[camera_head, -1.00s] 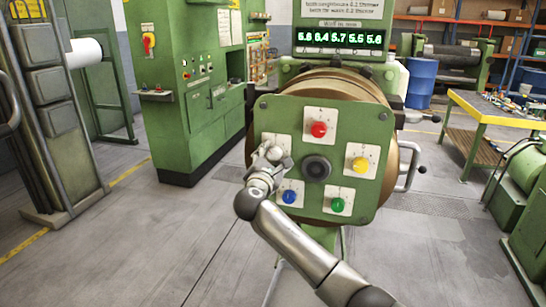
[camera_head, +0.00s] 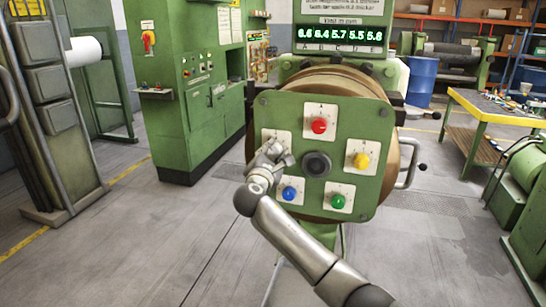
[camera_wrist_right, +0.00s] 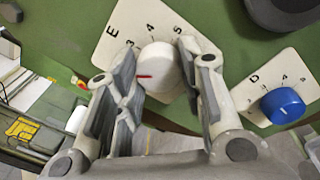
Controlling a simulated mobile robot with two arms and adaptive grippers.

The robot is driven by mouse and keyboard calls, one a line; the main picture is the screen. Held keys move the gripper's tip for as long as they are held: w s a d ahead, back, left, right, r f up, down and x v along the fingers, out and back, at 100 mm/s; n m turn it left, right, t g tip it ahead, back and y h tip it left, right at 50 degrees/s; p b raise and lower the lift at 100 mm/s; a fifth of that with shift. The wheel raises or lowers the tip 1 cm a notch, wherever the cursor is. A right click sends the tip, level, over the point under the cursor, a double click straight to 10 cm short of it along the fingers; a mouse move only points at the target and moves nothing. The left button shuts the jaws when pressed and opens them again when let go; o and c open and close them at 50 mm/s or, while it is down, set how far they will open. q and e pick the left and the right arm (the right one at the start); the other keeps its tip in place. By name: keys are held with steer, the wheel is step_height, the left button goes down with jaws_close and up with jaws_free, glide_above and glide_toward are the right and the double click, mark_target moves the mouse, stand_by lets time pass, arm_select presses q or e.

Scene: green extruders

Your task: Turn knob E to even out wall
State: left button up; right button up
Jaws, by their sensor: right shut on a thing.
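Knob E (camera_wrist_right: 165,60) is a white round knob on a white scale plate (camera_wrist_right: 118,22) marked E, with 3, 4 and 5 visible. Its red mark points left in the right wrist view, below the 3. My right gripper (camera_head: 276,150) is shut on knob E, one finger on each side; it also shows in the wrist view (camera_wrist_right: 160,95). The green panel also carries a red (camera_head: 319,125), yellow (camera_head: 361,161), green (camera_head: 338,202) and blue knob (camera_head: 289,193). A wall display (camera_head: 342,34) appears to read 6.6, 6.4, 5.7, 5.5, 5.8. My left gripper is out of view.
A dark round hub (camera_head: 317,164) sits at the panel's middle. A silver handle (camera_head: 408,165) sticks out at its right side. A green cabinet (camera_head: 188,95) stands behind left and a workbench (camera_head: 478,115) at right. The floor in front is clear.

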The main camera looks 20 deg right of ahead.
steer(key=m+b, duration=0.1)
steer(key=b, duration=0.1)
steer(key=m+b, duration=0.2)
steer(key=shift+f+m, duration=0.3)
steer(key=m+b, duration=0.2)
steer(key=shift+a+m, duration=0.1)
steer(key=shift+m, duration=0.3)
steer(key=shift+r+m+h+b, duration=0.15)
steer(key=shift+m+h+b, duration=0.2)
steer(key=shift+b, duration=0.3)
steer(key=o, duration=1)
steer(key=shift+r, duration=0.1)
steer(key=shift+o, duration=0.2)
steer(key=v, duration=1.2)
